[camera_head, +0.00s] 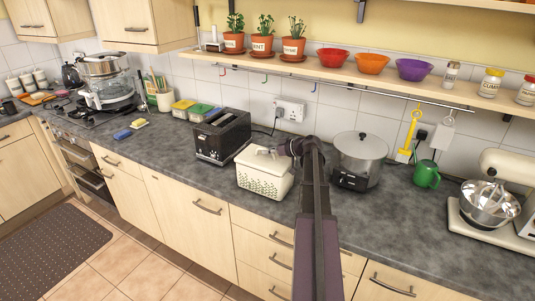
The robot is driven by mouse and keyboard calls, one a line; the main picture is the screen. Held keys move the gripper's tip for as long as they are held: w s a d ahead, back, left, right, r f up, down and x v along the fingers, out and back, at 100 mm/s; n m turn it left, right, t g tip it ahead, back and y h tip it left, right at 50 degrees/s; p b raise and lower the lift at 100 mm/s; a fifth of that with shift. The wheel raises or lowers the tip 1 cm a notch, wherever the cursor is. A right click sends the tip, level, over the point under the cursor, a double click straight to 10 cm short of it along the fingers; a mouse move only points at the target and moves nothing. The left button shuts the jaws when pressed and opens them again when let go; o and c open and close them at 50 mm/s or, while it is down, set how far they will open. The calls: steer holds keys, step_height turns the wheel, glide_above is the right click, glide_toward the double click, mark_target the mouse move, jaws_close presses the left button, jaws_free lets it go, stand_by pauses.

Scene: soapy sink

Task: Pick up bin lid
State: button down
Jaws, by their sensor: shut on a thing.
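My arm reaches up from the bottom of the view and bends left at the top. My gripper (283,149) is at the right side of the lid, shut on it. The fingertips are small and partly hidden, so the exact contact is unclear.
A black toaster (221,137) stands close left of the bin. A silver slow cooker (359,158) stands right, close to my arm. A shelf (350,78) with pots and bowls hangs above. A green mug (426,175) and a mixer (490,205) are further right. The front worktop is clear.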

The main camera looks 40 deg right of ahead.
steer(key=shift+r+p, duration=1.45)
steer(key=shift+r, duration=0.15)
steer(key=shift+s+r+p, duration=0.2)
steer(key=shift+r+p, duration=0.15)
steer(key=s, duration=1.5)
steer(key=shift+s+a+r+p, duration=0.15)
steer(key=shift+s+r+p, duration=0.15)
steer(key=shift+r+p, duration=0.15)
